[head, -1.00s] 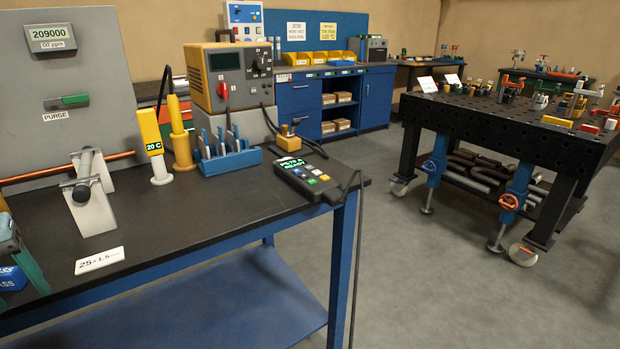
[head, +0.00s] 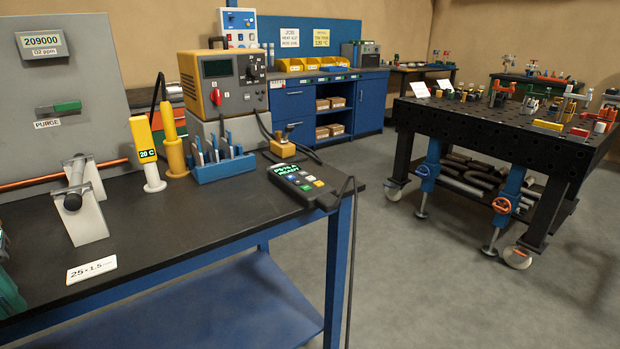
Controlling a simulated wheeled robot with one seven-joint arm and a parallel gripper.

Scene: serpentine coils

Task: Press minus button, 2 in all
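A dark handheld control pendant (head: 303,187) lies on the black bench top near its right corner, with a cable running off its right end. It has a lit green display (head: 286,170) and several small coloured buttons (head: 308,184), including white, yellow, green and blue ones. The button symbols are too small to read, so I cannot tell which is minus. My gripper is not in view, and nothing covers the pendant.
A blue rack (head: 222,165), a yellow-and-grey power unit (head: 222,85) and a brass-coloured fitting (head: 282,148) stand behind the pendant. A yellow thermometer (head: 145,150) and a pipe stand (head: 84,200) are further left. A black perforated table (head: 500,125) stands right.

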